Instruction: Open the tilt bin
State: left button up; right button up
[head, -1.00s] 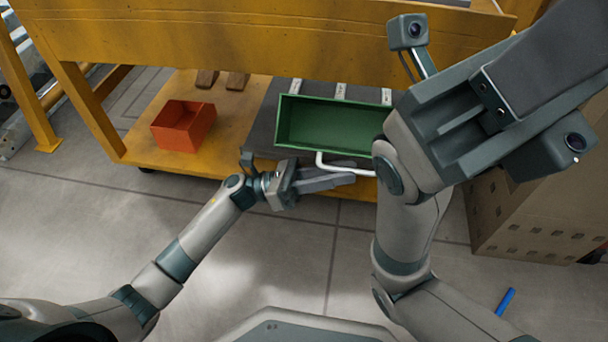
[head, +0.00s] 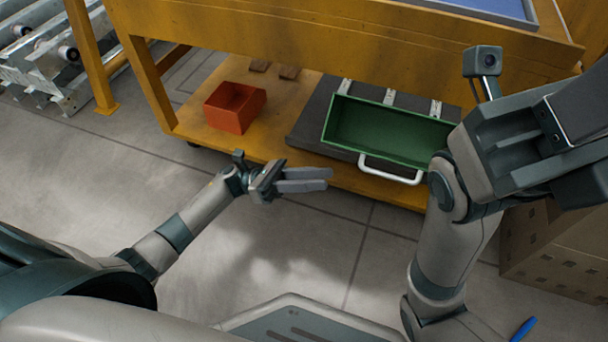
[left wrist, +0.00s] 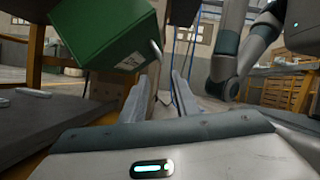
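The green tilt bin (head: 385,132) sits on the lower level of the yellow workbench, its open top and inside facing me. A white bar handle (head: 390,170) is on its front. In the left wrist view the bin (left wrist: 103,38) looks tipped, with a label on its side. My left gripper (head: 330,180) is left of the handle and in front of the shelf, apart from the bin. Its two fingers are spread with nothing between them, as the left wrist view (left wrist: 160,98) also shows. My right arm rises at the right of the head view; its fingertips do not show.
An orange open box (head: 235,107) stands on the yellow shelf (head: 190,127) left of the bin. Yellow bench legs and the bench top are close around the bin. A cardboard box (head: 560,245) is at the right. The grey floor in front is clear.

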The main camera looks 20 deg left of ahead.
pick_arm(q)
jog(key=shift+v, duration=1.5)
